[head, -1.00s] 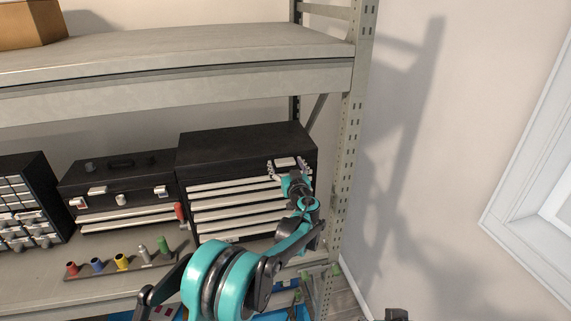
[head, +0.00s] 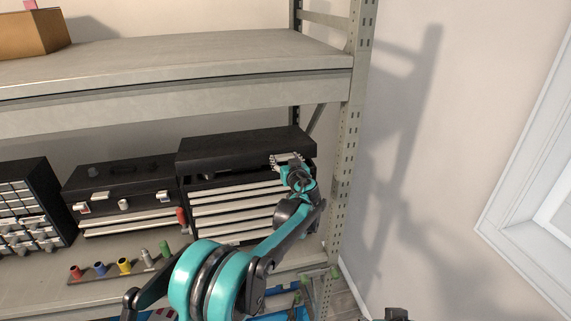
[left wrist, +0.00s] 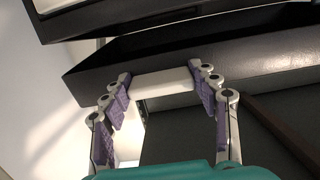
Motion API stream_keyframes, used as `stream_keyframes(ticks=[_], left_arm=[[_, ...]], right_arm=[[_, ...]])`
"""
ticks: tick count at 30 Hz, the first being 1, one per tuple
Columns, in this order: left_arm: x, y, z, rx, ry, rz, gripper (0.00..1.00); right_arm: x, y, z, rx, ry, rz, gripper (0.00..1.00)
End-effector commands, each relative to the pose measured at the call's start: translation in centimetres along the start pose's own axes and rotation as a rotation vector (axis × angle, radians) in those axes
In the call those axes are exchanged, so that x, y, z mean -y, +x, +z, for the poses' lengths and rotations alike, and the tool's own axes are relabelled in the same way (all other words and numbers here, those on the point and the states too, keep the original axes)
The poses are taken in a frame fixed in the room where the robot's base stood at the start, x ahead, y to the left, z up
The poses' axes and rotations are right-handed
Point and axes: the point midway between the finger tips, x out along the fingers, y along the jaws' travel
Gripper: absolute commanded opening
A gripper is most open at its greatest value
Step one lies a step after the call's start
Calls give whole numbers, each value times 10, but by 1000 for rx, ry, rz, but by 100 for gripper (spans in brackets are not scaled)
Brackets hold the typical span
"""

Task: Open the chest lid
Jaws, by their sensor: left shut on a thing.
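The chest is a black box (head: 256,193) with light-coloured drawer fronts, standing at the right end of the lower shelf. Its black lid (head: 235,148) is tilted up a little, with a dark gap beneath its front edge. My left gripper (head: 287,161) is at the right part of the chest front, near the lid edge. In the left wrist view its purple-padded fingers (left wrist: 161,92) are on both sides of a pale handle (left wrist: 166,83) on a black panel, shut on it. A gap shows above that panel.
A smaller black toolbox (head: 122,187) stands left of the chest, with a row of coloured pegs in front. A parts cabinet (head: 27,205) is further left. The upper shelf (head: 190,60) is above, and a rack post (head: 347,150) stands close right of my left gripper.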

Motion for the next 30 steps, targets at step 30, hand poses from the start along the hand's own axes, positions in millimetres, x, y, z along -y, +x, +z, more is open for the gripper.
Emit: stream_keyframes(ticks=[30], left_arm=[[1, 42, -127, 212, 2, 0, 8]], right_arm=[[0, -60, -43, 0, 0, 0, 40]])
